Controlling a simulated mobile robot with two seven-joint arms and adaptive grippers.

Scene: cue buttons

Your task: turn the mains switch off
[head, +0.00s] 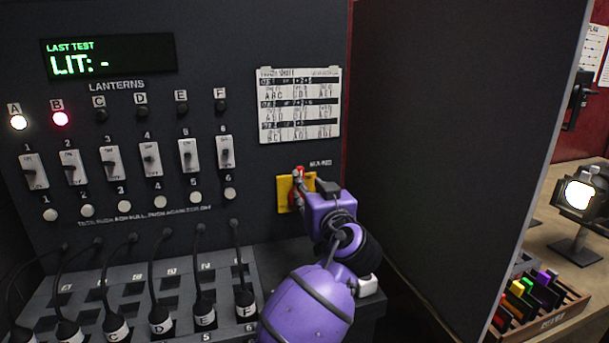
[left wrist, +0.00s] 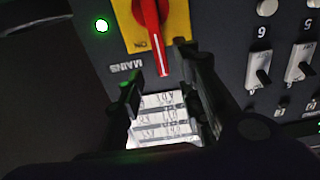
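The mains switch is a red rotary handle (left wrist: 150,35) on a yellow plate (left wrist: 180,20). In the left wrist view, which is turned upside down, the handle points towards the ON mark. In the head view, the yellow plate (head: 283,194) is partly hidden behind my purple left gripper (head: 311,184). My left gripper (left wrist: 160,68) is open. Its two dark fingers are apart, with the handle's end showing between their tips. I cannot tell whether either finger touches the handle. My right gripper is in neither view.
A green light (left wrist: 102,25) glows beside the plate. A printed chart (head: 299,105) hangs above the switch. Lamps A (head: 18,123) and B (head: 60,119) are lit, above several rocker switches. Plugged cables (head: 110,325) fill the lower ledge. A dark partition (head: 450,130) stands to the right.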

